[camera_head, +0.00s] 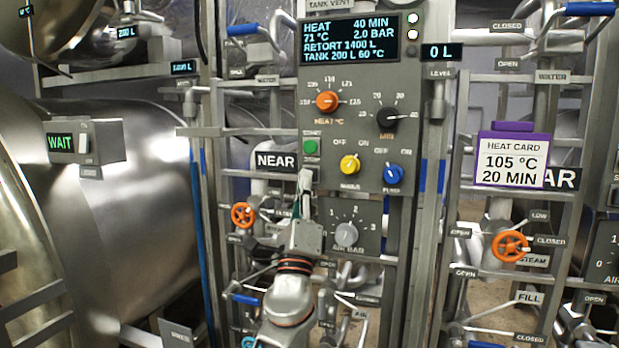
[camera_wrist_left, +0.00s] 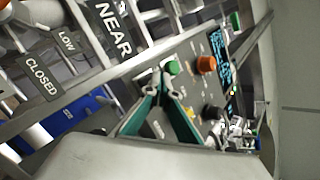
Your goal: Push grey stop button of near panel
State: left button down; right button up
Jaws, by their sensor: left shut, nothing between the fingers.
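The near panel (camera_head: 350,110) is a grey box with a lit display (camera_head: 349,40). A green button (camera_head: 310,147) sits at its lower left; it also shows in the wrist view (camera_wrist_left: 172,67). My left gripper (camera_head: 305,178) is shut and empty, its fingertips just below the green button at the panel face. In the wrist view the fingertips (camera_wrist_left: 158,78) meet close beside the green button. I cannot make out the grey stop button; the fingertips cover the spot below the green one. Whether they touch the panel I cannot tell. My right gripper is out of view.
An orange knob (camera_head: 327,101), black knob (camera_head: 391,117), yellow knob (camera_head: 349,164) and blue knob (camera_head: 393,173) share the panel. A grey knob (camera_head: 346,234) sits on a box below. An orange handwheel (camera_head: 243,215) and pipes crowd the left. A heat card (camera_head: 509,160) hangs right.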

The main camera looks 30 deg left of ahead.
pick_arm(q)
jog(key=shift+w+a+b, duration=0.15)
jog(key=shift+w+b, duration=0.2)
jog(key=shift+w, duration=0.3)
dwell(0.9)
jog(key=shift+s, duration=0.1)
dwell(0.4)
jog(key=shift+s+d+p, duration=0.25)
jog(key=shift+s+p, duration=0.15)
jog(key=shift+s, duration=0.55)
jog(key=shift+s+d+p, duration=0.2)
jog(key=shift+s+p, duration=0.05)
jog(key=shift+s, duration=0.55)
jog(key=shift+s+d+p, duration=0.2)
jog(key=shift+s, duration=0.65)
jog(key=shift+s+d+p, duration=0.2)
jog(key=shift+s+p, duration=0.05)
jog(key=shift+s, duration=0.55)
